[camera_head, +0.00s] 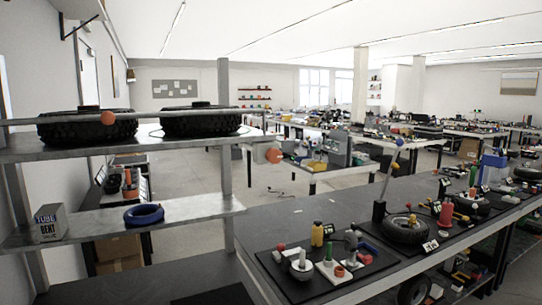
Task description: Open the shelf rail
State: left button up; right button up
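A metal shelf unit stands at the left. A thin rail (60,121) runs along the front of its top shelf (60,148), in front of two black tires. An orange-red ball knob (107,118) sits on the rail near the middle. Another orange ball (273,155) shows at the right end of the top shelf; how it joins the shelf is too small to tell. The rail looks level and across the shelf front. Neither of my grippers is in view.
The tires (201,119) rest on the top shelf. A tube box (49,223) and a blue ring (144,214) sit on the lower shelf (95,224). A dark workbench (290,225) with tools and a wheel stands at right. Clear floor (200,180) lies behind the shelf.

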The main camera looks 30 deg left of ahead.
aim_at(107, 117)
jog(key=u, duration=1.65)
